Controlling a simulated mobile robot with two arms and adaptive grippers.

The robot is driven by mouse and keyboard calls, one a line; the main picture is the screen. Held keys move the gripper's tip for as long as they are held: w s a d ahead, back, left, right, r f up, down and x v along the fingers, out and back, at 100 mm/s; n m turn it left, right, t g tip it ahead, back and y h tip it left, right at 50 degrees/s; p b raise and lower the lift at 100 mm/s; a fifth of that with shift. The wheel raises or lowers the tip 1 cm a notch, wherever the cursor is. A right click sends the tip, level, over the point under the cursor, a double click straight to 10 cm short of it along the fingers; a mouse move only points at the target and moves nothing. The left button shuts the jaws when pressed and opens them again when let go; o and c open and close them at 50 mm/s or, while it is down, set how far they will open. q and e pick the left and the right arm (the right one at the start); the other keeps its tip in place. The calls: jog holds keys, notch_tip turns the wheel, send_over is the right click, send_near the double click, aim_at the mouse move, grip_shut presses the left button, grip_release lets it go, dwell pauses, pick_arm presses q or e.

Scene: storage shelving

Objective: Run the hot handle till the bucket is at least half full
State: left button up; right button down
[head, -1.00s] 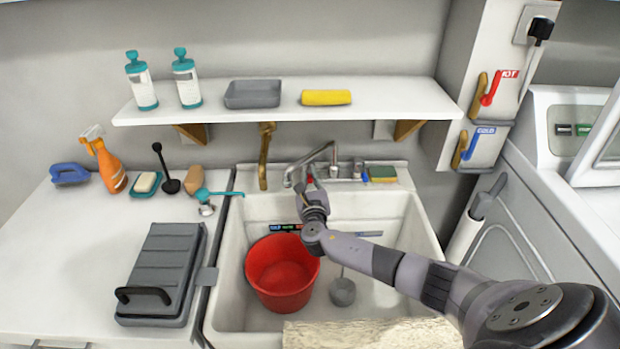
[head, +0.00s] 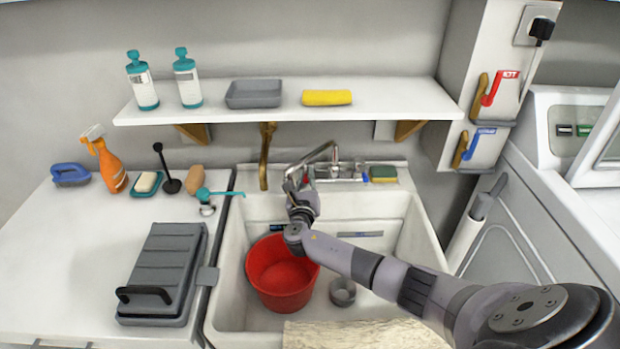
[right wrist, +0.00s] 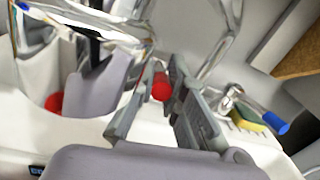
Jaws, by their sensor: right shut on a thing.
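The red bucket (head: 277,285) stands in the left part of the white sink. Its inside looks plain red, and I cannot make out any water in it. The chrome tap (head: 322,156) is at the back of the sink, its spout reaching left behind my right gripper. My right gripper (head: 296,188) is at the tap, shut on the red hot handle (right wrist: 161,87), which shows between the fingers in the right wrist view. The blue cold handle (right wrist: 276,124) is apart, to the right. My right forearm hides part of the sink and the bucket's upper right rim. My left gripper is not in view.
A grey round cup-like piece (head: 342,291) is on the sink floor right of the bucket. A sponge (head: 383,173) lies at the back right rim. A grey case (head: 163,270) and cleaning items crowd the left counter. A shelf (head: 290,111) hangs above.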

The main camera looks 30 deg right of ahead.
jog(key=shift+w+a+m+g+h, duration=0.2)
jog(key=shift+m+g+h, duration=0.1)
jog(key=shift+h, duration=0.1)
jog(key=c, duration=1.7)
grip_release()
jog(key=shift+o, duration=0.2)
jog(key=v, duration=1.2)
